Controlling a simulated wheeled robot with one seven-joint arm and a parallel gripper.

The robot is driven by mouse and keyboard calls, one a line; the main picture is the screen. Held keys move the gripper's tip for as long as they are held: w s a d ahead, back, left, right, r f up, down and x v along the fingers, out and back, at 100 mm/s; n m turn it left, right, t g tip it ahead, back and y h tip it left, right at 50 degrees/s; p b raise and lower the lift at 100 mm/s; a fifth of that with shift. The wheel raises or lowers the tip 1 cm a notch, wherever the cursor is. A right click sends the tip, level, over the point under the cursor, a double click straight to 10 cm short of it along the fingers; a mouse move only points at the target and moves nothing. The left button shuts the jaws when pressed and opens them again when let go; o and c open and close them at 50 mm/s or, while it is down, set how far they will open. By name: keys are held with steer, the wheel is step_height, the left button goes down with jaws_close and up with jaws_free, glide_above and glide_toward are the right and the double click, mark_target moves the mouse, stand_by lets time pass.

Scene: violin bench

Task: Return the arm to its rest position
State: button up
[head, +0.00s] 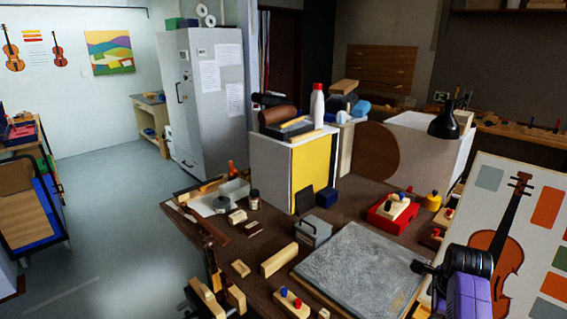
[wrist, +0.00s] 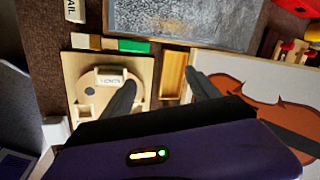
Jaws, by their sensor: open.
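My gripper (wrist: 160,78) shows in the wrist view as two dark fingers spread apart, with nothing between them. Part of my arm's end, black and purple, shows at the lower right of the head view, beside the grey slab (head: 358,270) and in front of the violin panel (head: 545,220). In the wrist view a wooden board (wrist: 75,68) with a round disc lies beneath the left finger. A small pale labelled block (wrist: 111,76) sits on it, just left of that finger's tip. A narrow wooden tray (wrist: 174,74) lies between the fingers' lines, below them.
The dark bench is crowded. A red tray (head: 385,218) with wooden pieces, a yellow-sided box (head: 318,170), a grey handled box (head: 312,232) and several wooden blocks stand on it. A black lamp (head: 444,122) rises behind. Open floor (head: 120,215) lies to the left.

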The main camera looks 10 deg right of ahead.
steer(key=s+a+r+n+t+b, duration=0.1)
steer(key=s+a+r+n+t, duration=0.35)
steer(key=s+a+n, duration=0.5)
steer(key=s+a+r+n+t, duration=0.45)
steer(key=s+a+n, duration=0.2)
steer(key=s, duration=0.55)
steer(key=s+a+r+n+t+b, duration=0.1)
steer(key=s+a+r+n+t, duration=0.35)
steer(key=s+a+n, duration=0.5)
steer(key=s+a+f+m+g+y, duration=0.1)
steer(key=s+f+g, duration=0.1)
steer(key=s, duration=0.8)
steer(key=shift+s+f+y, duration=0.35)
steer(key=shift+f+y, duration=0.05)
steer(key=shift+f, duration=0.05)
